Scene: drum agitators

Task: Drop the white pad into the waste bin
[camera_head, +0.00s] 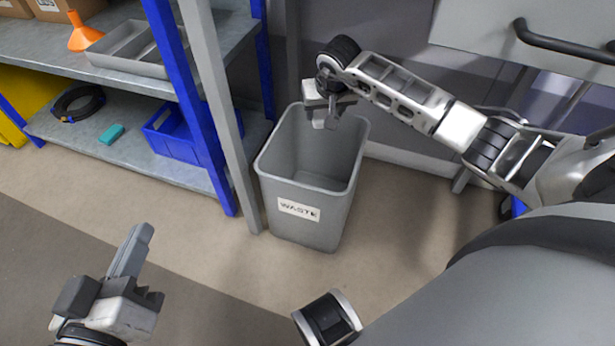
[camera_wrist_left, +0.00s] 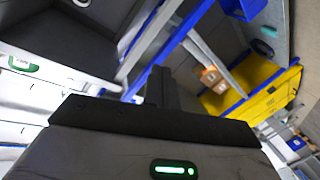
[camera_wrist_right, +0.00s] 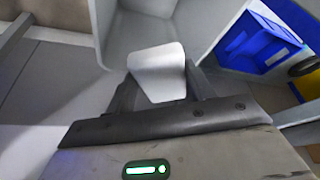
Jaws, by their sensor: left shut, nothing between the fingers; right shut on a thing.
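The grey waste bin (camera_head: 318,225), labelled WASTE, stands upright on the floor in the middle of the head view. My right gripper (camera_head: 328,116) is above the bin's opening, near its far rim. It is shut on the white pad (camera_wrist_right: 158,72), which shows between the fingers in the right wrist view. In the head view the pad is small and mostly hidden by the gripper. My left gripper (camera_head: 138,240) is shut and empty at the lower left, over bare floor and well apart from the bin.
A shelf rack with blue posts (camera_head: 190,100) stands just left of the bin. It holds an orange funnel (camera_head: 84,36), a grey tray (camera_head: 128,52), a blue crate (camera_head: 178,138) and a teal block (camera_head: 111,134). A drawer front with a black handle (camera_head: 560,42) is at upper right. Floor in front is clear.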

